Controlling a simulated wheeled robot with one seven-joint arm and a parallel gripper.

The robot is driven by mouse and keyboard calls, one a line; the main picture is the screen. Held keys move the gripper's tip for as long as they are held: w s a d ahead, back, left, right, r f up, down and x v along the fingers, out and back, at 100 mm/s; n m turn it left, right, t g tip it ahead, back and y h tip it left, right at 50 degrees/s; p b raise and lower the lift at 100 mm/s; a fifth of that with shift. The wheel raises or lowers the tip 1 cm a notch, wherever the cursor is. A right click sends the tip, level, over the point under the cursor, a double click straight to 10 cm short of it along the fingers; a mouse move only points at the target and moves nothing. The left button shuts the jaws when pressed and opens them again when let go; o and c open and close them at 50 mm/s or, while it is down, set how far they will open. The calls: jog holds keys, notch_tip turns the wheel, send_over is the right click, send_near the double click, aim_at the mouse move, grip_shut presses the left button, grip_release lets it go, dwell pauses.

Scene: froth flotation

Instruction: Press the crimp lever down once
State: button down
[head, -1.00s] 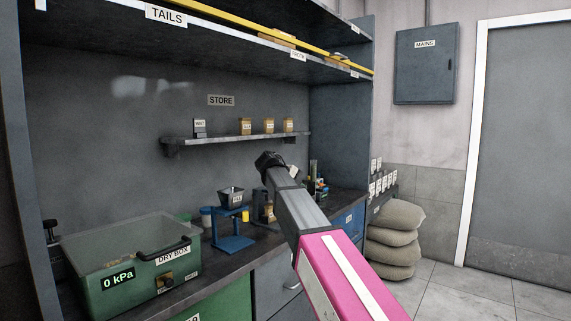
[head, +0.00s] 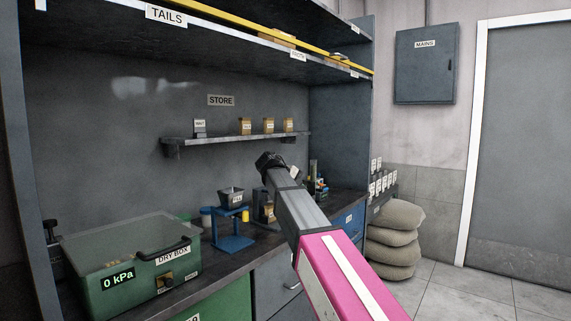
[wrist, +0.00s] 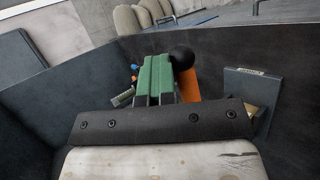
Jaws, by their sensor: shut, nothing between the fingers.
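In the wrist view my gripper (wrist: 156,65) shows as two green fingers side by side, shut and empty. A round black knob (wrist: 181,57), which looks like the end of the crimp lever, is just right of the fingertips. I cannot tell whether they touch. An orange part (wrist: 189,86) shows below the knob, partly hidden by the fingers. In the head view my arm's dark end (head: 268,162) is over the back of the bench. I cannot make out the lever there; my arm covers part of that area.
A green dry box (head: 130,265) with a black handle stands on the bench at left. A blue stand (head: 232,240) holds a small grey pan. The store shelf (head: 235,139) carries several small blocks. Several sacks (head: 392,240) are stacked at the bench's right end.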

jog(key=w+a+r, duration=0.6)
jog(key=a+r, duration=0.2)
jog(key=r, duration=0.4)
jog(key=shift+w+a+r, duration=0.2)
jog(key=shift+w+a, duration=0.15)
jog(key=shift+w, duration=0.05)
dwell(1.7)
dwell(0.4)
jog(key=a+r, duration=0.1)
jog(key=w+r, duration=0.1)
jog(key=w+a+r, duration=0.1)
jog(key=shift+a+r, duration=0.35)
dwell(0.7)
